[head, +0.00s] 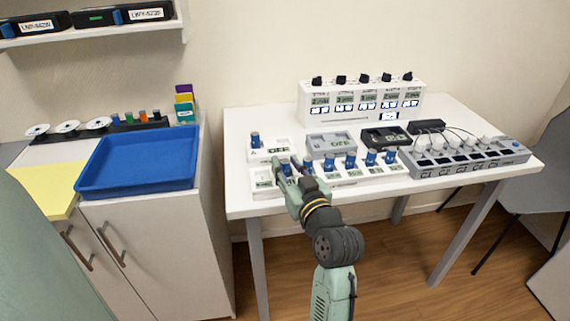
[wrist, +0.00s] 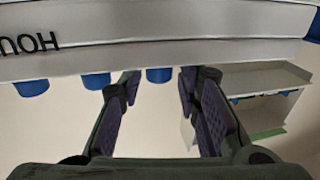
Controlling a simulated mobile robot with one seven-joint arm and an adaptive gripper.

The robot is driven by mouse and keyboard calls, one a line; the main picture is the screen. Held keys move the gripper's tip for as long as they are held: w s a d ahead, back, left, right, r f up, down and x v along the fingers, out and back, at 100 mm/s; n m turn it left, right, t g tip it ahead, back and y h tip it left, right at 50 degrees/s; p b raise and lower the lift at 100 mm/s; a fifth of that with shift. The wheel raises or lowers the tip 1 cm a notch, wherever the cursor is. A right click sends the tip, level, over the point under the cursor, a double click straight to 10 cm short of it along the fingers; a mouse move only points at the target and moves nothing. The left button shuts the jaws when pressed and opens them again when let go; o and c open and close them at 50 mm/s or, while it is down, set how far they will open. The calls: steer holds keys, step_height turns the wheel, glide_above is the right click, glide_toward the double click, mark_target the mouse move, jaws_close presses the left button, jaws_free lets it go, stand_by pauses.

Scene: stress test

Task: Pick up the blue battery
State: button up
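Several small blue cylinders stand in a row along the front of the white table in the head view; one is this blue cylinder (head: 350,161). Another blue cylinder (head: 255,139) stands apart at the back left. I cannot tell which is the blue battery. My gripper (head: 291,172) is at the left end of the row, partly hiding what is there. In the wrist view, my gripper (wrist: 159,88) has its fingers spread with nothing held. A blue cylinder (wrist: 160,75) shows between the fingertips, against a pale rack (wrist: 190,57); whether they touch it is unclear.
The white table (head: 245,202) also holds a grey device (head: 330,144), a black device (head: 386,137), a grey cabled strip (head: 465,158) and a white panel (head: 362,100) with black knobs. A blue tray (head: 140,185) sits on the left cabinet. A grey chair stands at right.

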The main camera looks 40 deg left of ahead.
steer(key=shift+x, duration=0.95)
steer(key=shift+d, duration=0.1)
jaws_close()
